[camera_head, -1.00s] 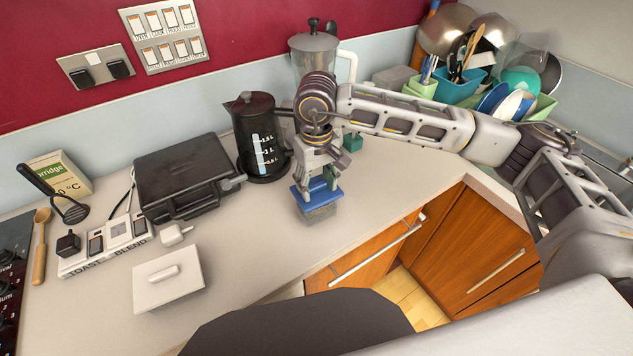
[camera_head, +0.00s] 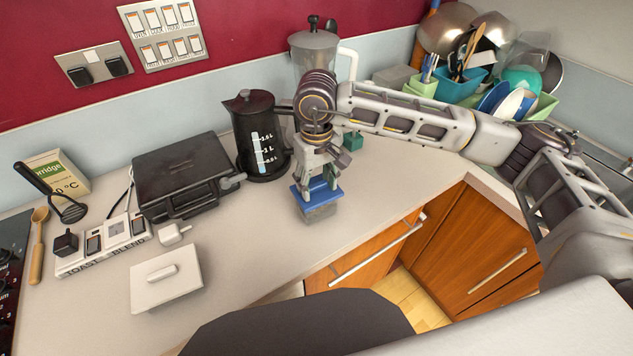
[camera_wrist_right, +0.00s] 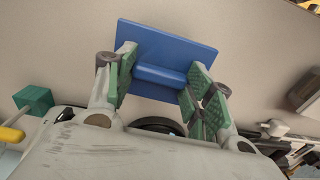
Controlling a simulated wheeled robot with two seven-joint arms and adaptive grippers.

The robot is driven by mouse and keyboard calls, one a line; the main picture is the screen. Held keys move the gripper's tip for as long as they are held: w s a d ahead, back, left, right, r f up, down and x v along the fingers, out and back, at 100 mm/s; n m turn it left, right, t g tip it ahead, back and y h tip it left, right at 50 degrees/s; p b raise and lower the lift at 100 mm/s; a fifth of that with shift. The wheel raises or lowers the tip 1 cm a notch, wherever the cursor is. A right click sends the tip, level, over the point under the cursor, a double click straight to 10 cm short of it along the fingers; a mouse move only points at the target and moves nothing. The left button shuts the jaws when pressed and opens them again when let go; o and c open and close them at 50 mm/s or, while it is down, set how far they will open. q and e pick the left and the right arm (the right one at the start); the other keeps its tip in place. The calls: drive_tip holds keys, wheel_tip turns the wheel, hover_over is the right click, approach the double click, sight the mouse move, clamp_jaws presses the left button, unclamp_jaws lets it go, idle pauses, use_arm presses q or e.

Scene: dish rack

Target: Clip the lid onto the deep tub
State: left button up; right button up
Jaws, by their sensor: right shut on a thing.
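A blue lid (camera_head: 302,197) with a raised bar handle lies flat at the top of a grey, box-shaped tub (camera_head: 319,212) near the counter's front edge. My right gripper (camera_head: 319,184) points down, with its fingers shut on the lid's handle. In the right wrist view the green finger pads flank the bar of the blue lid (camera_wrist_right: 180,47). The lid hides the tub in that view. I cannot tell whether the lid is clipped down or only resting on the tub. My left gripper is not in view.
A white lidded dish (camera_head: 178,290) stands front left on the counter (camera_head: 240,255). A black kettle (camera_head: 258,140), black toaster grill (camera_head: 185,172) and jug blender (camera_head: 313,55) stand behind. A small green block (camera_head: 353,141) is behind the gripper. The full dish rack (camera_head: 545,107) is back right.

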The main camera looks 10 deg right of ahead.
drive_tip(key=shift+f+b, duration=0.25)
drive_tip(key=shift+b, duration=0.6)
idle(0.7)
drive_tip(key=shift+f+b, duration=0.3)
idle(0.7)
drive_tip(key=shift+f+b, duration=0.35)
idle(0.5)
drive_tip(key=o, duration=0.9)
drive_tip(key=shift+o, duration=0.2)
drive_tip(key=o, duration=0.5)
drive_tip(key=shift+c, duration=0.2)
